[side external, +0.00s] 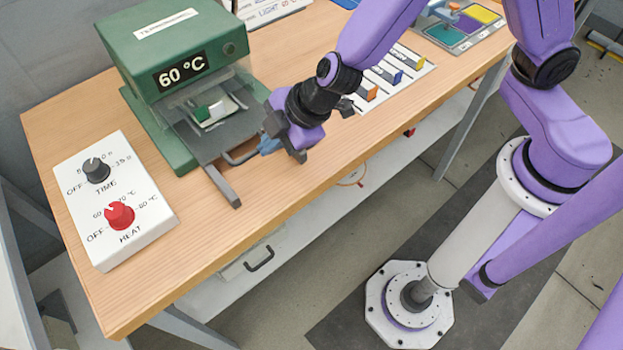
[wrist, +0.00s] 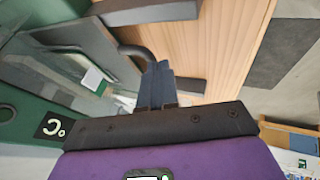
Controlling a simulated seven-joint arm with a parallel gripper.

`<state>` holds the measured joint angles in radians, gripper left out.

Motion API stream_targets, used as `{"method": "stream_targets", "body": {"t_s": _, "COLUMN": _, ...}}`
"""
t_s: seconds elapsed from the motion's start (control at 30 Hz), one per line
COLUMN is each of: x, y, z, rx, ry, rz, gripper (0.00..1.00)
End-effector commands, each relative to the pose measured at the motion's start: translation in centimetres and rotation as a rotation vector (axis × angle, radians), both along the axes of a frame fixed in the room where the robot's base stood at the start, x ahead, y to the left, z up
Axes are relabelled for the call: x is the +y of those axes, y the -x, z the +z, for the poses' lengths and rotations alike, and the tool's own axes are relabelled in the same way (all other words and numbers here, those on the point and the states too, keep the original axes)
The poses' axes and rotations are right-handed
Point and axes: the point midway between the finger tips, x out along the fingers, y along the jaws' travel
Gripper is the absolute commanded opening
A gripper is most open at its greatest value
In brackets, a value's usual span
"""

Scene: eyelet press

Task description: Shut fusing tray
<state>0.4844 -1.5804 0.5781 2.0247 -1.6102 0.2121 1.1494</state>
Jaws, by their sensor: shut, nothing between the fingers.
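The fusing tray (side external: 232,139) is a dark grey plate sticking out of the front of the green press (side external: 170,50). It also shows in the wrist view (wrist: 80,35). A white and green piece (side external: 215,112) lies in the tray area.
The press display (side external: 182,69) reads 60 °C. A white control box (side external: 115,200) with a grey TIME knob (side external: 96,170) and red HEAT knob (side external: 119,215) stands left. Coloured blocks on a white card (side external: 392,75) lie behind my gripper. The wooden table's front edge is close below.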

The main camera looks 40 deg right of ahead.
Motion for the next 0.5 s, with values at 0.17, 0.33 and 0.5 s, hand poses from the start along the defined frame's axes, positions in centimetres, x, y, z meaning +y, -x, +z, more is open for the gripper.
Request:
{"method": "stream_targets", "body": {"t_s": 0.17, "x": -0.1, "y": -1.6, "z": -0.1, "rx": 0.000, "ry": 0.002, "rz": -0.001, "gripper": 0.00}}
{"method": "stream_targets", "body": {"t_s": 0.33, "x": -0.1, "y": -1.8, "z": -0.1, "rx": -0.001, "ry": 0.002, "rz": -0.001, "gripper": 0.00}}
{"method": "stream_targets", "body": {"t_s": 0.5, "x": -0.2, "y": -1.9, "z": -0.1, "rx": -0.002, "ry": 0.002, "rz": -0.003, "gripper": 0.00}}
